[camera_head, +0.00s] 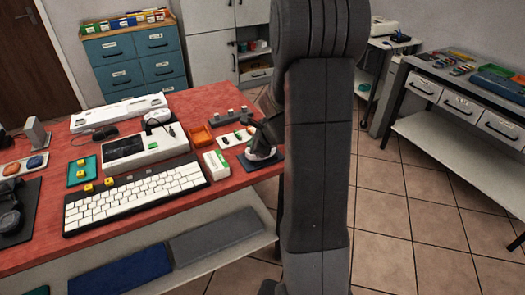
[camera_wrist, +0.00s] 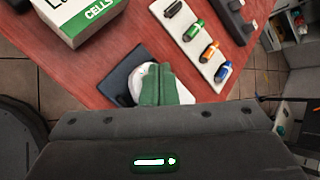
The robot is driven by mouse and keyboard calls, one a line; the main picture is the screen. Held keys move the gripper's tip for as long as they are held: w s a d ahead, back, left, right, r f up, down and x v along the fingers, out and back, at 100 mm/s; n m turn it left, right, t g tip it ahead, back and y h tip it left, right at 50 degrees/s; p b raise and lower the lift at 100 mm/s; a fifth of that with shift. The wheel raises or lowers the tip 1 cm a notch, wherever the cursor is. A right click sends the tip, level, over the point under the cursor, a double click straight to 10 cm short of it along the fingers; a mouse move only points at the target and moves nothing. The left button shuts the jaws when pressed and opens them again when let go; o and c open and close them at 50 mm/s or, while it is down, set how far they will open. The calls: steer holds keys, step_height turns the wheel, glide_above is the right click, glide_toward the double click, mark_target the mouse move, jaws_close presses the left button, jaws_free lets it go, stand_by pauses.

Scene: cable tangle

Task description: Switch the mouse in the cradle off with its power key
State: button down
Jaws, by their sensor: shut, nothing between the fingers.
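A white rounded mouse (camera_wrist: 145,80) sits on a dark base (camera_wrist: 118,75) near the table's front edge in the wrist view. I take this base as the cradle. In the head view the white mouse (camera_head: 262,154) is partly covered by my dark gripper. My gripper (camera_wrist: 161,72) has green fingers, shut together with nothing between them. They lie over the mouse's right side in the wrist view. I cannot tell whether they touch it. The power key cannot be made out; the fingers hide part of the mouse.
A CELLS box (camera_head: 217,164) stands left of the mouse. A white tray (camera_wrist: 181,22) with several small coloured sticks lies beyond it. A keyboard (camera_head: 137,198), a boxy device (camera_head: 145,147) and an orange tray (camera_head: 200,134) are on the red table (camera_head: 240,180).

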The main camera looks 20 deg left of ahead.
steer(key=shift+f+b, duration=0.4)
steer(key=shift+f, duration=0.15)
stand_by(0.5)
steer(key=shift+r, duration=0.15)
steer(key=shift+r+p, duration=0.75)
steer(key=shift+p, duration=0.05)
steer(key=shift+r, duration=0.1)
step_height(320, 180, up, 6)
steer(key=p, duration=0.5)
